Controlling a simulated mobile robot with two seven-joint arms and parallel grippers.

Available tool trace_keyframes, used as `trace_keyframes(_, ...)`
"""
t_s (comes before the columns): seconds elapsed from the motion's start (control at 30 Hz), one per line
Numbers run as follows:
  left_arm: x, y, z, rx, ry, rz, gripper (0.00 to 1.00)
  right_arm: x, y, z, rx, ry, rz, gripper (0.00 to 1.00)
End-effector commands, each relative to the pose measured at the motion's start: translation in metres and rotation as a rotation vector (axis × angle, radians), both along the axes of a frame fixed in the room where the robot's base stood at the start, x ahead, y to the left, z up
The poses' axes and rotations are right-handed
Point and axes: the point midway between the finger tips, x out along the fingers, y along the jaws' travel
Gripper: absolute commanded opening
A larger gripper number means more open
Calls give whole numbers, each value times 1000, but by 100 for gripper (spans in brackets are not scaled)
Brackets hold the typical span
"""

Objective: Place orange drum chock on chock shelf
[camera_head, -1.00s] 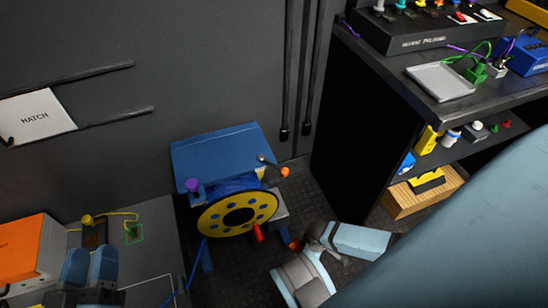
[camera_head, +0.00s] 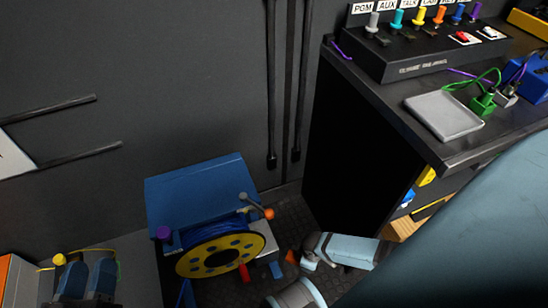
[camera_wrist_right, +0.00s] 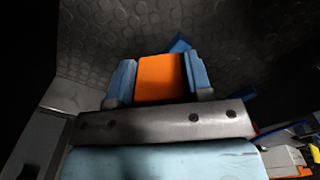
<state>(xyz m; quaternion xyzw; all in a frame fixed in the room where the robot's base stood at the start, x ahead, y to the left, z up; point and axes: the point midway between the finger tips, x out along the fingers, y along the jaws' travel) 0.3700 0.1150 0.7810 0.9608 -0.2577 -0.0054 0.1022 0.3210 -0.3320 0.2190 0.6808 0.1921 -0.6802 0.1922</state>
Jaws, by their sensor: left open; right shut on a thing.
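The orange drum chock (camera_wrist_right: 161,78) is held between the two light-blue fingers of my right gripper (camera_wrist_right: 158,80), above the dark studded floor. In the head view a small orange tip (camera_head: 292,257) shows at the end of my right gripper, just right of the cable drum (camera_head: 222,254) with its yellow flange. I cannot tell which surface is the chock shelf; a lower shelf under the desk (camera_head: 425,205) is mostly hidden behind my right arm.
The blue drum stand (camera_head: 195,195) stands against the grey wall. The black desk side (camera_head: 350,150) rises right of my right gripper. On the desk are a grey tray (camera_head: 443,115) and a panel of coloured connectors (camera_head: 425,55).

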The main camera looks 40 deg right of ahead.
Motion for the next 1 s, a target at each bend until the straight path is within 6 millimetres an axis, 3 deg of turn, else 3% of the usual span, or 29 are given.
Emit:
trace_keyframes(0.03,0,-1,-13,10,17,-7,43,17,4,-5,2,-5,-1,20)
trace_keyframes(0.3,-1,-4,-56,77,132,-51,43,87,21,-6,1,-4,0,20)
trace_keyframes(0.43,6,-1,-55,115,74,-47,43,111,26,-4,0,-2,0,20)
trace_keyframes(0.77,12,3,-53,160,-5,-37,43,138,33,-3,2,-3,0,20)
trace_keyframes(0.9,22,9,-53,225,-114,-24,43,135,32,-30,-1,1,0,20)
trace_keyframes(1.0,25,12,-49,256,-166,-16,43,136,32,-38,-1,1,-1,20)
